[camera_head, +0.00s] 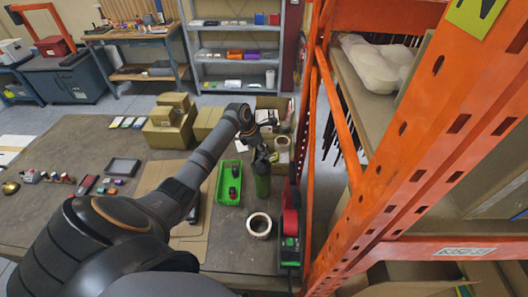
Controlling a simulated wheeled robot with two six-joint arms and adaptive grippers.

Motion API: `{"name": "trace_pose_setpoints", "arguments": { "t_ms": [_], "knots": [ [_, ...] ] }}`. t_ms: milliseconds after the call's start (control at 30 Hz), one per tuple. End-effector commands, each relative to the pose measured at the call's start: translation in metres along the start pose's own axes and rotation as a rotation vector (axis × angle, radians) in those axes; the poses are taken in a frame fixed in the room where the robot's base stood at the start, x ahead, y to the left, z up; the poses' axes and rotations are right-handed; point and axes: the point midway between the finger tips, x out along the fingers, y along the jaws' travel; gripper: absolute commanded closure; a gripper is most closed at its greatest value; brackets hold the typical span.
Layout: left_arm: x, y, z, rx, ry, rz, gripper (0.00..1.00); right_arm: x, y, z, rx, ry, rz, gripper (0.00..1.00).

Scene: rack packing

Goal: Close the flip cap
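A dark green bottle (262,181) stands upright on the table, just right of a green tray (222,194). Its top is dark and small, and I cannot make out whether the flip cap is up or down. My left arm reaches in from the lower left across the table. My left gripper (262,132) is just above and behind the bottle's top; the frame does not show whether it touches the cap. Its fingers are too small and dark to tell whether they are open or shut. My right gripper is not in view.
An orange rack (411,140) rises close on the right. A tape roll (259,225) and a red and black device (290,222) stand near the bottle. Cardboard boxes (170,131) sit at the table's back. Small items and a dark tray (122,167) are on the left.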

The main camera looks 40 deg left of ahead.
Motion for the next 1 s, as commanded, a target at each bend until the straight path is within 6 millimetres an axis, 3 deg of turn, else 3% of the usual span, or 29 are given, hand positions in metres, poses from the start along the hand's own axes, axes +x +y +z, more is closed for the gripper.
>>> {"name": "trace_pose_setpoints", "arguments": {
  "t_ms": [200,467,767,1000],
  "knots": [
    [0.000,0.000,0.000,0.000,0.001,0.001,1.00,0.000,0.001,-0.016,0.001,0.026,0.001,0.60],
    [0.002,0.000,0.004,0.000,0.042,0.000,1.00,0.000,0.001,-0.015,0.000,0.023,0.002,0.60],
    [0.013,-0.001,0.014,0.000,0.237,-0.002,1.00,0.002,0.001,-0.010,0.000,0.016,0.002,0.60],
    [0.029,-0.001,0.018,0.002,0.424,-0.002,1.00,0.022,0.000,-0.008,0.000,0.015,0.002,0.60]
  ]
}}
